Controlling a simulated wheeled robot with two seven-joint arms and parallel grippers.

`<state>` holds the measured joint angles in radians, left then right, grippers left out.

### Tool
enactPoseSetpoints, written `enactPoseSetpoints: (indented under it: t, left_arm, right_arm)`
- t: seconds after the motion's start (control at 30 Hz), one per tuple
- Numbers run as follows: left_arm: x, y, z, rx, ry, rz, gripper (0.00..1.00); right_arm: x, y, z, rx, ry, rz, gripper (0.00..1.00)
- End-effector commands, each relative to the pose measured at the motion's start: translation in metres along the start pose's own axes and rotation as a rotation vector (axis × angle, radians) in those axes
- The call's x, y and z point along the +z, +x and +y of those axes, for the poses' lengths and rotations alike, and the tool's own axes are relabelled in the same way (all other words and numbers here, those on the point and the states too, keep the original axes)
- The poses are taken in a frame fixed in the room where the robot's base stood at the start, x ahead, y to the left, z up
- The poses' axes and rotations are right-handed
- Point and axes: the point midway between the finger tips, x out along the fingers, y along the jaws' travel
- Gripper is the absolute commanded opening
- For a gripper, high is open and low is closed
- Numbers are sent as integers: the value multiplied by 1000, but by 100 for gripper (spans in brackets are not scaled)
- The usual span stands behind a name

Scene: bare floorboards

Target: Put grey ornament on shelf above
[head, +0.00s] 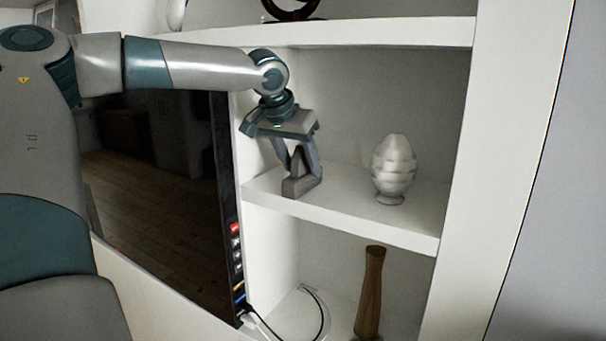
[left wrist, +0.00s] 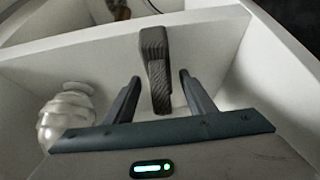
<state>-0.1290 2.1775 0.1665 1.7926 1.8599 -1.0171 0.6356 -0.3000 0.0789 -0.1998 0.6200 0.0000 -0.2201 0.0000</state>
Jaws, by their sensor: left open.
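The grey ornament (head: 301,187) is a small dark grey piece with a peaked top, standing near the left front edge of the middle shelf (head: 345,214). In the left wrist view the ornament (left wrist: 155,65) looks ribbed and lies between the two fingers. My left gripper (head: 299,170) points down over it, open, with one finger on each side. It also shows in the left wrist view (left wrist: 159,90), with gaps between the fingers and the ornament. The shelf above (head: 390,35) crosses the top of the head view. My right gripper is out of view.
A pale, egg-shaped ornament (head: 393,168) stands right of the gripper on the same shelf. A dark round object (head: 291,9) sits on the upper shelf. A wooden piece (head: 370,290) and a cable are below. A black screen (head: 160,180) stands left.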

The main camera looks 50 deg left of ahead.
Motion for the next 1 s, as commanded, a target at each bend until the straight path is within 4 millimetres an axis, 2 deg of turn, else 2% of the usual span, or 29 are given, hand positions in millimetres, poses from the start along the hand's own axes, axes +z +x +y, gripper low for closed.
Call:
enactPoseSetpoints:
  t: [0.3,0.5,0.7,1.0]
  left_arm:
    - [0,-57,0,1,0,5,50]
    - [0,-81,0,0,0,2,50]
    - [0,-90,0,1,1,0,50]
    - [0,-90,0,1,1,0,50]
  right_arm:
    - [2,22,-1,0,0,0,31]
    - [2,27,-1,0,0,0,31]
    - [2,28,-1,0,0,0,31]
    - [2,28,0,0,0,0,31]
